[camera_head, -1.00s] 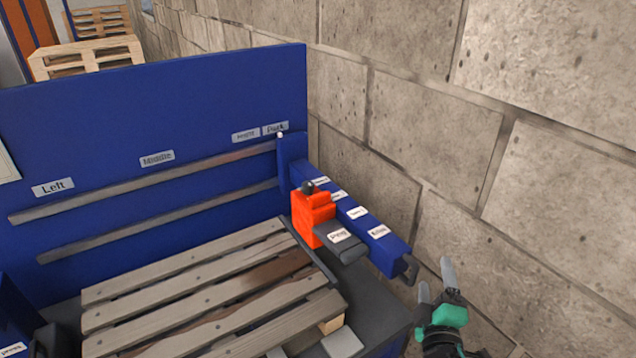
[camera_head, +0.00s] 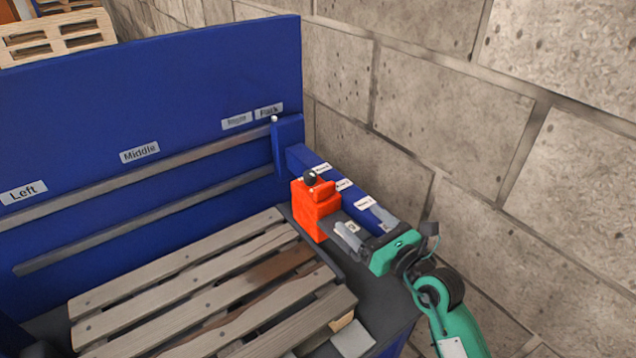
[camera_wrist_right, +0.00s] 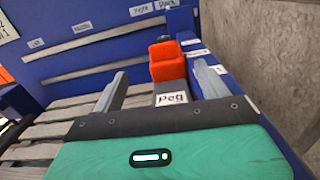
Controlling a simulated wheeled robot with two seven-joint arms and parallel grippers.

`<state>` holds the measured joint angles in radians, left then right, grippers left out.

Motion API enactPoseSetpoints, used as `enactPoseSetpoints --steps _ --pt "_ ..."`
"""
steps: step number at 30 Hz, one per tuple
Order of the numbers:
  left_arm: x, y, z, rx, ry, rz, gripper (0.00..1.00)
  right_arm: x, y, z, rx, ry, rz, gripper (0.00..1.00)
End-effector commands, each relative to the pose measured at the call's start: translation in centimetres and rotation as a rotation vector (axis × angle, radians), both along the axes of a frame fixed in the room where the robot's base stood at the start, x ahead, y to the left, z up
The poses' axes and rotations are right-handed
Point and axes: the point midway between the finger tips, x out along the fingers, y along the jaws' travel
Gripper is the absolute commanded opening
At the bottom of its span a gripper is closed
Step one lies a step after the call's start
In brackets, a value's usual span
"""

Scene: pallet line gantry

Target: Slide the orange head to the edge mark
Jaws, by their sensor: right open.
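The orange head (camera_head: 312,212) sits at the side of a blue beam (camera_head: 357,195) that juts out from the blue back panel. A dark knob (camera_head: 310,178) stands on its top. The orange head also shows in the right wrist view (camera_wrist_right: 167,65), ahead of the fingers. My right gripper (camera_head: 364,226) is open over the near end of the beam, its fingers pointing at the head and apart from it. A grey block labelled "Peg" (camera_wrist_right: 171,98) lies between the fingers and the head. The beam's near-end label is hidden behind my gripper. My left gripper is out of view.
A wooden pallet (camera_head: 150,299) lies left of the beam. The blue back panel (camera_head: 120,100) carries two rails and labels such as "Left" and "Middle". A stone block wall (camera_head: 430,120) stands close on the right. Other pallets (camera_head: 50,40) stand behind the panel.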

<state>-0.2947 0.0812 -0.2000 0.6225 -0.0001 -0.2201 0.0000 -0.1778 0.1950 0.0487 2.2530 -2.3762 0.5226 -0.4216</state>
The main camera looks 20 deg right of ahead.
Motion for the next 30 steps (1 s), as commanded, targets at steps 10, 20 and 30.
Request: enactPoseSetpoints --steps 10,20,30 --pt "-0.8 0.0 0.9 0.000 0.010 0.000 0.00 2.4 0.5 -0.4 -0.057 0.022 -0.008 0.76" --pt "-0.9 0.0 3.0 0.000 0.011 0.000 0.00 8.7 2.8 -0.3 -0.056 0.021 -0.007 0.76" --pt "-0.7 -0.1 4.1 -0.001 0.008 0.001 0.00 12.8 4.3 -0.6 -0.055 0.022 -0.007 0.76"
